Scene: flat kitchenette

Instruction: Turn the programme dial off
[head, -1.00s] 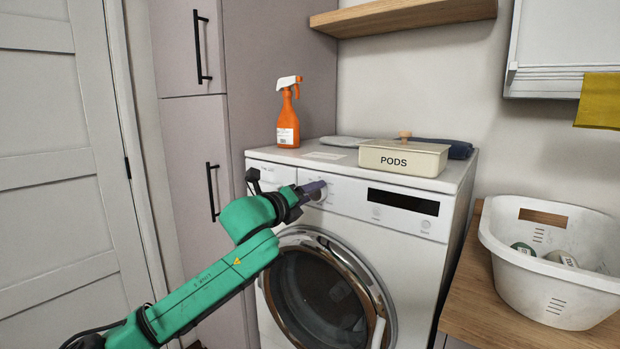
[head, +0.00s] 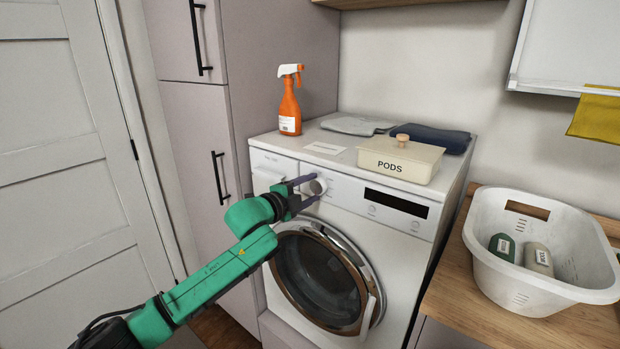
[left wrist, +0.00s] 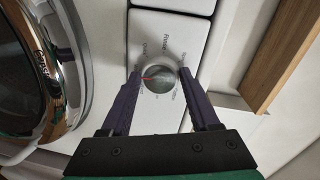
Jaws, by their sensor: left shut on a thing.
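In the left wrist view the gripper's fingers (left wrist: 160,74) flank the dial. My right gripper is not in view.
On the machine top stand an orange spray bottle (head: 290,105), a cream PODS box (head: 400,160) and folded cloths (head: 358,125). A white basket (head: 540,285) with two bottles sits on the wooden counter (head: 463,290) at right. The round door (head: 322,280) is below the dial.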

